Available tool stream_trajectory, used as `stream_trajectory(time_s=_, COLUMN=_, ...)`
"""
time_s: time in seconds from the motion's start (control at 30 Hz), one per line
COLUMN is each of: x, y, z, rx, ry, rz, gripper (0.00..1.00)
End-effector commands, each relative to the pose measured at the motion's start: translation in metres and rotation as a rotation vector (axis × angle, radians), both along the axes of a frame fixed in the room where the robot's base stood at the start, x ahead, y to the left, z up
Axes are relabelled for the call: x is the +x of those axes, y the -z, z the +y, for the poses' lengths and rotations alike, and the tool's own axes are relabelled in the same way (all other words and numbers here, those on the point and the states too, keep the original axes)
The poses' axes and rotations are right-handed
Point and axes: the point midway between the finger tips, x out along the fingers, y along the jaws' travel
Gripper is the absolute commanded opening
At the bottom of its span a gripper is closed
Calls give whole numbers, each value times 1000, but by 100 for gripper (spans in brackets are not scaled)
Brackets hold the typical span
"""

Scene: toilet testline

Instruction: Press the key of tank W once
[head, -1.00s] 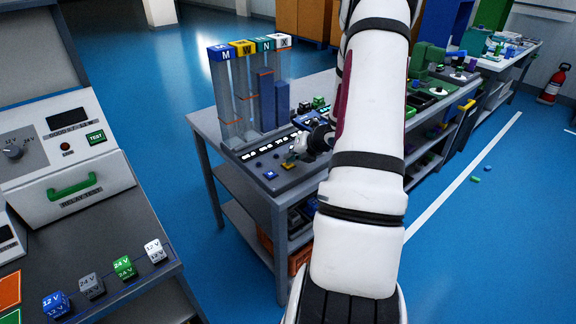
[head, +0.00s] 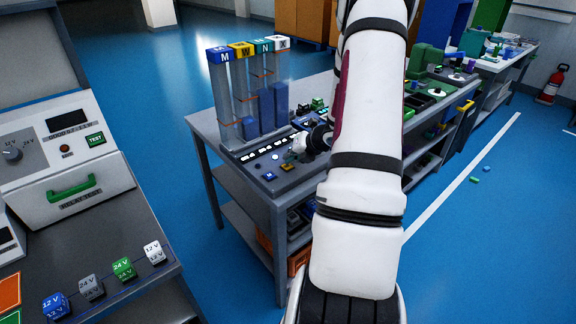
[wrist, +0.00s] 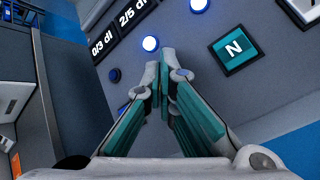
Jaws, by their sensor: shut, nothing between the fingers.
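Four-tank rack: tank M (head: 226,90) has a blue cap, tank W (head: 242,90) yellow, tank N (head: 262,75) teal, tank X (head: 281,75) white. Blue liquid stands low in W and higher in N and X; M looks empty. The yellow key of W (head: 287,168) lies on the sloped panel, right of the blue key of M (head: 269,176). My gripper (head: 300,145) is shut and empty above the panel, behind and right of the W key, apart from it. In the wrist view its fingertips (wrist: 167,55) are left of the teal N key (wrist: 235,50). The W key cannot be made out there.
The panel has a row of displays (head: 266,149) and small lamps; one lit lamp (wrist: 150,44) is near the fingertips. A white key (wrist: 302,8) is at the upper right. A bench (head: 100,285) with several voltage cubes stands at left. Blue floor between is clear.

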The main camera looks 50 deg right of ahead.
Motion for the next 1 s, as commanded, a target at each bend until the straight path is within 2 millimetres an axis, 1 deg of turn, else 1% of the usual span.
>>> stream_trajectory(time_s=0.03, x=-1, y=-4, z=0, rx=-1, ry=-1, rz=0, gripper=0)
stream_trajectory(time_s=0.1, x=-1, y=-6, z=0, rx=-1, ry=-1, rz=0, gripper=0)
stream_trajectory(time_s=0.37, x=0, y=-6, z=0, rx=-1, ry=0, rz=-1, gripper=0)
stream_trajectory(time_s=0.5, x=0, y=-9, z=0, rx=-1, ry=-1, rz=-1, gripper=0)
stream_trajectory(time_s=0.57, x=0, y=-13, z=0, rx=-1, ry=-1, rz=-1, gripper=0)
stream_trajectory(time_s=1.0, x=-1, y=-53, z=0, rx=-2, ry=-2, rz=-1, gripper=0)
